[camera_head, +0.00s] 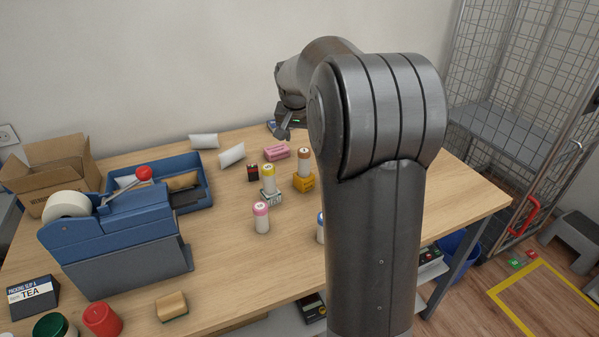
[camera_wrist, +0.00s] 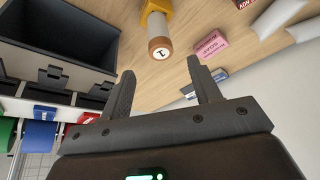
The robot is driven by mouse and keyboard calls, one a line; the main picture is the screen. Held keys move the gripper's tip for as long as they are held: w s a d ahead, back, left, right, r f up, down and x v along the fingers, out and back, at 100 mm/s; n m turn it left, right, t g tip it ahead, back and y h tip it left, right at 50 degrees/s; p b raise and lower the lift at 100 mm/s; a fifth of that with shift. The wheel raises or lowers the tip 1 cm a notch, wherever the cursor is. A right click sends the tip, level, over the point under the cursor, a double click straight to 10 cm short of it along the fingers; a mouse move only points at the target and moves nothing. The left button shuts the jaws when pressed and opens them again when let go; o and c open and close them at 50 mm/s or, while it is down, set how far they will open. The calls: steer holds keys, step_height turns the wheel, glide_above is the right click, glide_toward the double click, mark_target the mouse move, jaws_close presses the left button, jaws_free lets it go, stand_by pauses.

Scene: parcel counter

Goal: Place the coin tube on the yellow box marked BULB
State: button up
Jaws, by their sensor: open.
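A clear tube with a copper-coloured cap (camera_head: 304,158) stands upright on a yellow box (camera_head: 303,183) on the table. In the wrist view the cap (camera_wrist: 160,49) shows a "1", and part of the yellow box (camera_wrist: 157,8) shows behind it. I cannot read the box's marking. My gripper (camera_wrist: 161,67) is open and empty, with the capped tube beyond its fingertips and not between them. In the head view my gripper (camera_head: 284,132) is partly hidden by my arm, above the table's back edge.
A yellow-capped tube (camera_head: 268,176) stands on a small pale box. A pink-capped tube (camera_head: 261,217) and a partly hidden blue-capped one (camera_head: 320,228) stand nearer. A pink box (camera_head: 276,152) lies behind. A blue tape dispenser (camera_head: 115,235) and blue tray (camera_head: 205,199) are left.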

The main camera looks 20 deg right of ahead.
steer(key=s+a+r+n+t+y, duration=0.1)
steer(key=s+a+r+n, duration=0.1)
steer(key=s+a, duration=0.5)
steer(key=s+a+r+n, duration=0.1)
steer(key=s+a, duration=0.1)
steer(key=s, duration=0.8)
steer(key=s+a+r+n+t+y, duration=0.1)
steer(key=s+a+r+n, duration=0.1)
steer(key=s+a, duration=0.5)
steer(key=s+f+n, duration=0.2)
steer(key=s+f, duration=0.1)
steer(key=s, duration=0.7)
steer(key=shift+f+y, duration=0.15)
steer(key=shift+y, duration=0.15)
